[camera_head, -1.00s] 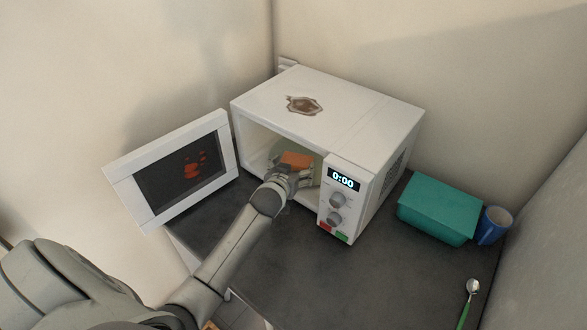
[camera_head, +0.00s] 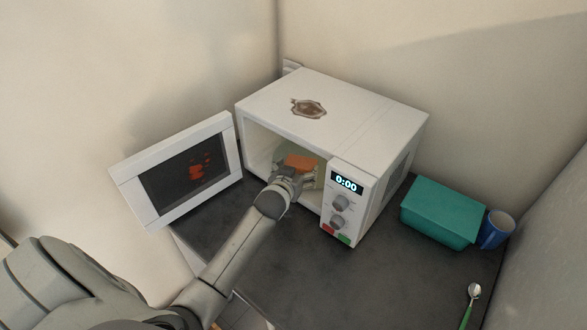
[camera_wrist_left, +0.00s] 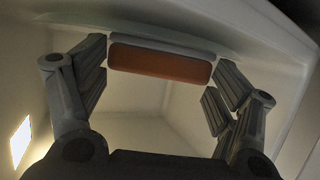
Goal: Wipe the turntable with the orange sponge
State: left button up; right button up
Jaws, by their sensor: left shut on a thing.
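The orange sponge (camera_head: 300,162) is inside the open microwave (camera_head: 385,122). My left gripper (camera_head: 297,173) reaches in through the opening and is shut on the sponge. In the left wrist view, the sponge (camera_wrist_left: 160,63) sits between the two fingers (camera_wrist_left: 160,78), with a pale layer along one long side. The turntable (camera_head: 282,156) is a pale greenish glass disc, partly hidden by the sponge and gripper. Its edge also shows in the left wrist view (camera_wrist_left: 75,24), right beside the sponge. I cannot tell whether they touch. My right gripper is not in view.
The microwave door (camera_head: 182,172) stands open at the left, with red stains on its window. A brown stain (camera_head: 309,109) marks the microwave top. A teal box (camera_head: 442,214), a blue cup (camera_head: 495,230) and a green-handled spoon (camera_head: 469,305) stand or lie at the right. The front counter is clear.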

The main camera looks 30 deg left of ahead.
pick_arm(q)
jog(key=shift+d, duration=0.15)
jog(key=shift+s+d, duration=0.1)
jog(key=shift+d, duration=0.55)
jog(key=shift+a, duration=0.1)
jog(key=shift+a+f+p, duration=0.1)
jog(key=shift+a+p, duration=0.2)
jog(key=shift+a, duration=0.45)
jog(key=shift+w+a, duration=0.2)
jog(key=shift+a, duration=0.65)
jog(key=shift+d, duration=0.15)
